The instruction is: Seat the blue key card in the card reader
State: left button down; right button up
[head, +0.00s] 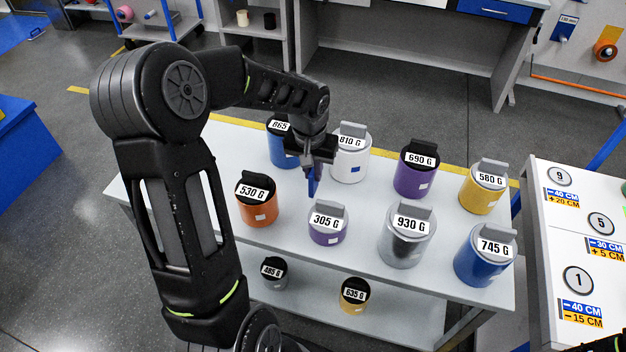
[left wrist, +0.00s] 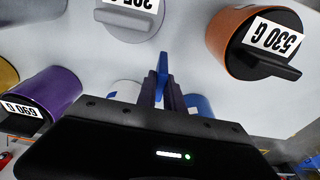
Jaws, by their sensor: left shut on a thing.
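The blue key card (head: 312,187) hangs edge-on from my left gripper (head: 316,170), with its free end pointing down. The gripper is shut on it, above the white table between several labelled canisters. In the left wrist view, the card (left wrist: 162,72) stands out between the two dark fingers (left wrist: 160,92). The gap between card and tabletop is hard to judge. I cannot make out a card reader in either view. My right gripper is not in view.
The white table (head: 240,137) holds several canisters. Orange 530 G (head: 257,205), purple 305 G (head: 328,228) and white 810 G (head: 350,160) stand close around my left gripper. A white surface (head: 545,235) with numbered discs is at the right. More canisters sit on the lower shelf.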

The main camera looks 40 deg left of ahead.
aim_at(313, 181)
pick_arm(q)
jog(key=shift+f, duration=1.9)
jog(key=shift+f, duration=0.2)
jog(key=c, duration=1.5)
grip_release()
jog(key=shift+r, duration=0.1)
jog(key=shift+o, duration=0.2)
jog(key=shift+r, duration=0.15)
